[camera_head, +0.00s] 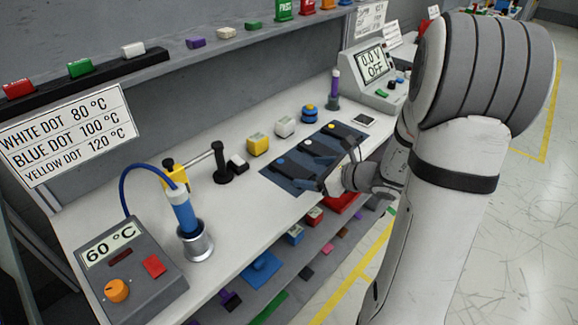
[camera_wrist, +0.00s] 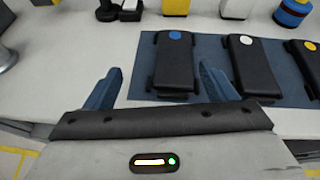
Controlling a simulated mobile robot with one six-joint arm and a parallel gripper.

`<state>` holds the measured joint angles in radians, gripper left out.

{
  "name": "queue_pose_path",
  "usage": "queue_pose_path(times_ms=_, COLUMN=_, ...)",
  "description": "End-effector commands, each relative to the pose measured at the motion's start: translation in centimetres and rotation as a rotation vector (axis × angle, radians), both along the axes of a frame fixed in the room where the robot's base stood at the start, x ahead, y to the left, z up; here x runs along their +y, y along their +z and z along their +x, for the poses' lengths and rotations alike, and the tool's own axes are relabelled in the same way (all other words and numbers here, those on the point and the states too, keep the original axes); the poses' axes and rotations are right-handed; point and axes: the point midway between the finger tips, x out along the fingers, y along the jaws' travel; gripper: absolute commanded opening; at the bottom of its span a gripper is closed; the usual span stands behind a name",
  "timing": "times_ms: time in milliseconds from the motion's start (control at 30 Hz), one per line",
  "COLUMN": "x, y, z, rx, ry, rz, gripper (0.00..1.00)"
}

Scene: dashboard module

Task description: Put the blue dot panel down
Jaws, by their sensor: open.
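The blue dot panel (camera_wrist: 173,68) is a black slab with a blue dot at its far end. It lies flat on the dark blue mat (camera_wrist: 134,88), leftmost of three panels in the wrist view. In the head view the blue dot panel (camera_head: 292,168) is at the mat's near-left side. My gripper (camera_wrist: 161,68) is open and empty. In the wrist view its blue fingers appear on either side of the panel, with a gap on the left; the right finger appears close to its right edge. In the head view my gripper (camera_head: 338,174) is at the mat's front edge, partly hidden.
The white dot panel (camera_wrist: 249,67) and yellow dot panel (camera_wrist: 303,60) lie to the right on the mat. Yellow (camera_head: 257,145) and white (camera_head: 285,126) blocks stand behind it. A soldering station (camera_head: 130,270) reads 60 °C at left; a meter (camera_head: 373,72) stands at the back right.

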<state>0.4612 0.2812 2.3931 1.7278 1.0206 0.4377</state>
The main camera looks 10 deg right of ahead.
Motion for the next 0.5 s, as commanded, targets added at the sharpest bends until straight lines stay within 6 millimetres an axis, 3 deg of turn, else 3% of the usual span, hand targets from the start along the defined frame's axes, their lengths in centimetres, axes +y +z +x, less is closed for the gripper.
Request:
queue_pose_path(times_ms=167, x=-1.6, y=-1.2, z=1.4, rx=0.022, ry=-0.104, rz=0.068, gripper=0.78)
queue_pose_path(times_ms=500, x=0.8, y=-3.0, z=4.1, rx=0.024, ry=-0.106, rz=0.07, gripper=0.78)
